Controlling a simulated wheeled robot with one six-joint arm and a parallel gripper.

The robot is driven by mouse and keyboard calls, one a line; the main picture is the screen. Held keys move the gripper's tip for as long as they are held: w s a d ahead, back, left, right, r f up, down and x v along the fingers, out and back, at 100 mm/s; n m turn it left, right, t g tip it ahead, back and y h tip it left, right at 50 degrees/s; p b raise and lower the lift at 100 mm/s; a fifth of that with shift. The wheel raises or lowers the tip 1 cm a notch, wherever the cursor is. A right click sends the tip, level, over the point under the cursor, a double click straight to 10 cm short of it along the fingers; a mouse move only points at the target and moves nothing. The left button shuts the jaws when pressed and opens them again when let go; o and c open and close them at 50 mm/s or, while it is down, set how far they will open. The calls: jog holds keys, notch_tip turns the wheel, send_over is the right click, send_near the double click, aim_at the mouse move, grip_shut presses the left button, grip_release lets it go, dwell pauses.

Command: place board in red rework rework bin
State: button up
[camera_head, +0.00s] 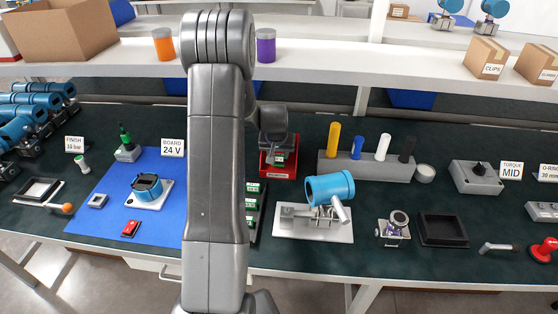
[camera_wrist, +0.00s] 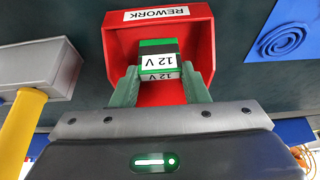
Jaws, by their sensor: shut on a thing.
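The red rework bin (camera_head: 267,171) stands on the dark bench mat, partly hidden behind my arm in the head view. In the wrist view the bin (camera_wrist: 200,37) carries a white REWORK label and lies open below my gripper. My gripper (camera_wrist: 161,82) is shut on a green board (camera_wrist: 150,45) with white 12 V labels. The board is over the bin's opening; whether it touches the bin floor I cannot tell. In the head view my gripper (camera_head: 278,150) is at the bin, with its fingers mostly hidden.
A rack of green boards (camera_head: 253,210) stands in front of the bin. A grey block with colored pegs (camera_head: 365,166) is to the right. A fixture holding a blue cylinder (camera_head: 329,188) is front right. A blue mat (camera_head: 100,215) with parts lies left.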

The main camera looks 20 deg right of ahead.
aim_at(278, 159)
jog(key=shift+f, duration=1.85)
jog(key=o, duration=1)
jog(key=shift+c, duration=0.2)
jog(key=shift+r+p, duration=0.2)
jog(key=shift+p, duration=0.15)
jog(key=b+v, duration=0.1)
jog(key=v, duration=1.1)
